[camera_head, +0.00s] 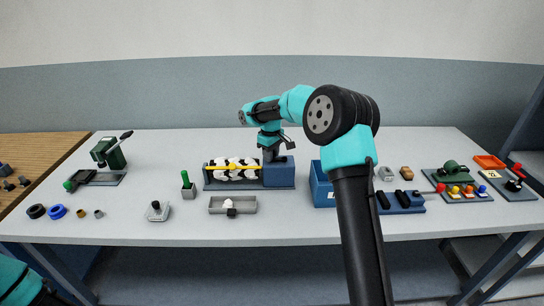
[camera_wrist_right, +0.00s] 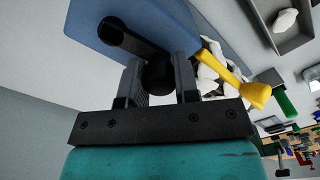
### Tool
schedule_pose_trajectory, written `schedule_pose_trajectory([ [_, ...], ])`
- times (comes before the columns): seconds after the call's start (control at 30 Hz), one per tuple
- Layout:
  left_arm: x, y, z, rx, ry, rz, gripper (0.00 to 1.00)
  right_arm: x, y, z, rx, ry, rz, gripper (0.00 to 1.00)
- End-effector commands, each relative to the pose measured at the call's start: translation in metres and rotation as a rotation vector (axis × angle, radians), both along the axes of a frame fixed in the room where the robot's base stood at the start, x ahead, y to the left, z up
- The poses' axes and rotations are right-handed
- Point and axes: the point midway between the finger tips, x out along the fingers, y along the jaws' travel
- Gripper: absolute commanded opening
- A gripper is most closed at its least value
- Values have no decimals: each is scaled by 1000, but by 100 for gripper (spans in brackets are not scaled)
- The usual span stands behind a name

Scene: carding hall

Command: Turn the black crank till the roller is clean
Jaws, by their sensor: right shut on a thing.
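The roller (camera_head: 218,176) carries thick white fluff and lies in a dark frame at the middle of the table. A yellow bar (camera_head: 232,167) runs along it. A blue housing (camera_head: 280,177) stands at its right end. In the wrist view the black crank (camera_wrist_right: 130,38) sits against the blue housing (camera_wrist_right: 150,12). My right gripper (camera_wrist_right: 160,82) is shut on the crank's black knob (camera_wrist_right: 160,74), one finger on each side. White fluff (camera_wrist_right: 208,82) and the yellow bar (camera_wrist_right: 225,68) show beside it. My left gripper is not in view.
A grey tray (camera_head: 250,208) with a white tuft (camera_head: 228,203) lies in front of the roller. A blue bin (camera_head: 321,190) stands to the right, partly behind my right arm. A green-handled tool (camera_head: 186,182) stands left of the roller.

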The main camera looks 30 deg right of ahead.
Motion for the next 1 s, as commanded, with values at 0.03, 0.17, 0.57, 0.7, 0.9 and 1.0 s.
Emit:
schedule_pose_trajectory([
  [0.03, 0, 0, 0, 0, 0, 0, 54, 3, -1, 0, 0, 0, -45, 5],
  [0.17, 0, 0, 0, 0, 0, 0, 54, 8, -4, 0, 0, -1, -168, 5],
  [0.57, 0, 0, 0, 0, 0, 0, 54, 23, -17, 0, 0, -2, -548, 5],
  [0.7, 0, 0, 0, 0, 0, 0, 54, 26, -23, 0, 0, -1, -682, 5],
  [0.9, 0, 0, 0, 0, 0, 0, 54, 30, -31, 1, 0, -2, -864, 5],
  [1.0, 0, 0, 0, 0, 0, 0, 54, 31, -35, 1, 0, -2, -943, 5],
])
